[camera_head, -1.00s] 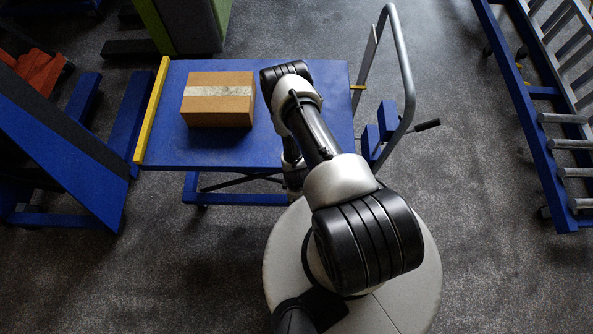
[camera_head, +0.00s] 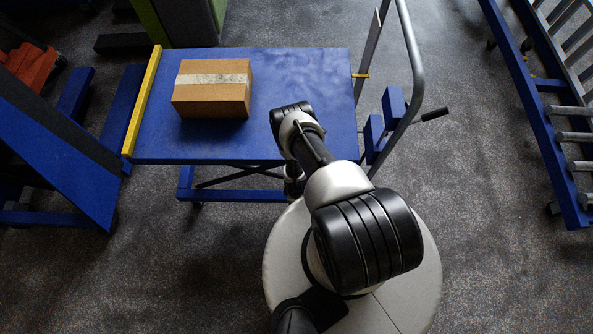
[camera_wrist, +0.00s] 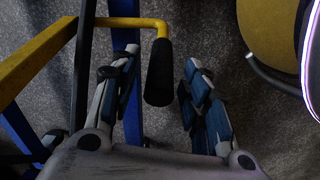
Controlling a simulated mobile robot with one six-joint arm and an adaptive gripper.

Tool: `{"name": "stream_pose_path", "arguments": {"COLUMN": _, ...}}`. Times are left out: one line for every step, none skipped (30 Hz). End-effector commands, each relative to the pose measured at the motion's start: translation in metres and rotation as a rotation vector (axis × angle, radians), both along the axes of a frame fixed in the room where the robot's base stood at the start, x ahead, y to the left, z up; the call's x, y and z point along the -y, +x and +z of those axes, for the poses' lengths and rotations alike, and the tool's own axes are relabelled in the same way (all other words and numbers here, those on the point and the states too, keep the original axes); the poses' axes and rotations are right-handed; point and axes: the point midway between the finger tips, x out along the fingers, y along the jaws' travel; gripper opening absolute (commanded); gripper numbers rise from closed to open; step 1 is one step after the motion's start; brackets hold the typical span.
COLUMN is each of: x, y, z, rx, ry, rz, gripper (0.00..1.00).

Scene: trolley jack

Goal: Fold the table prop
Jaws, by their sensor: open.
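A yellow rod with a black grip (camera_wrist: 158,72), apparently the table prop's handle, shows in the wrist view. It joins a wider sloping yellow bar (camera_wrist: 32,62) at the left. My gripper (camera_wrist: 160,58) is open, with one blue-padded finger on each side of the black grip; the picture does not settle whether either touches it. In the head view the blue lift table (camera_head: 300,90) stands level in front of me, with a yellow strip along its left edge. The prop and my gripper are hidden there behind my arm and the tabletop.
A cardboard box (camera_head: 212,88) sits on the table's left half. A grey tubular push handle (camera_head: 410,60) rises at its right, with a black-gripped lever (camera_head: 434,114) beside it. A blue ramp (camera_head: 55,150) is at far left and a blue roller frame (camera_head: 545,130) at right.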

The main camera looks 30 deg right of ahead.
Motion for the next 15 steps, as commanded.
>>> {"name": "stream_pose_path", "arguments": {"x": 0.0001, "y": 0.0, "z": -0.0044, "rx": 0.0, "ry": 0.0, "rz": 0.0, "gripper": 0.43}}
{"name": "stream_pose_path", "arguments": {"x": 0.0001, "y": 0.0, "z": -0.0054, "rx": 0.0, "ry": 0.0, "rz": 0.0, "gripper": 0.43}}
{"name": "stream_pose_path", "arguments": {"x": 0.0002, "y": -0.0001, "z": -0.0062, "rx": 0.0, "ry": 0.0, "rz": 0.0, "gripper": 0.43}}
{"name": "stream_pose_path", "arguments": {"x": 0.0001, "y": 0.0, "z": -0.0065, "rx": 0.0, "ry": 0.0, "rz": 0.0, "gripper": 0.43}}
{"name": "stream_pose_path", "arguments": {"x": 0.0002, "y": 0.0001, "z": -0.0066, "rx": 0.0, "ry": 0.0, "rz": 0.0, "gripper": 0.43}}
{"name": "stream_pose_path", "arguments": {"x": 0.0002, "y": 0.0001, "z": -0.0066, "rx": 0.0, "ry": 0.0, "rz": 0.0, "gripper": 0.43}}
{"name": "stream_pose_path", "arguments": {"x": 0.0003, "y": 0.0001, "z": -0.0065, "rx": 0.0, "ry": 0.0, "rz": 0.0, "gripper": 0.43}}
{"name": "stream_pose_path", "arguments": {"x": 0.0003, "y": 0.0001, "z": -0.0063, "rx": 0.0, "ry": 0.0, "rz": 0.0, "gripper": 0.43}}
{"name": "stream_pose_path", "arguments": {"x": 0.0003, "y": 0.0001, "z": -0.0062, "rx": 0.0, "ry": 0.0, "rz": 0.0, "gripper": 0.43}}
{"name": "stream_pose_path", "arguments": {"x": 0.0003, "y": 0.0001, "z": -0.0061, "rx": 0.0, "ry": 0.0, "rz": 0.001, "gripper": 0.43}}
{"name": "stream_pose_path", "arguments": {"x": 0.0003, "y": 0.0001, "z": -0.0061, "rx": 0.0, "ry": 0.0, "rz": 0.0, "gripper": 0.43}}
{"name": "stream_pose_path", "arguments": {"x": 0.0003, "y": 0.0001, "z": -0.0061, "rx": 0.0, "ry": 0.0, "rz": 0.0, "gripper": 0.41}}
{"name": "stream_pose_path", "arguments": {"x": 0.0003, "y": 0.0001, "z": -0.0061, "rx": 0.0, "ry": 0.0, "rz": 0.001, "gripper": 0.39}}
{"name": "stream_pose_path", "arguments": {"x": 0.0002, "y": 0.0002, "z": -0.0061, "rx": 0.0, "ry": 0.0, "rz": 0.001, "gripper": 0.37}}
{"name": "stream_pose_path", "arguments": {"x": 0.0003, "y": 0.0001, "z": -0.0061, "rx": 0.0, "ry": 0.0, "rz": 0.001, "gripper": 0.34}}
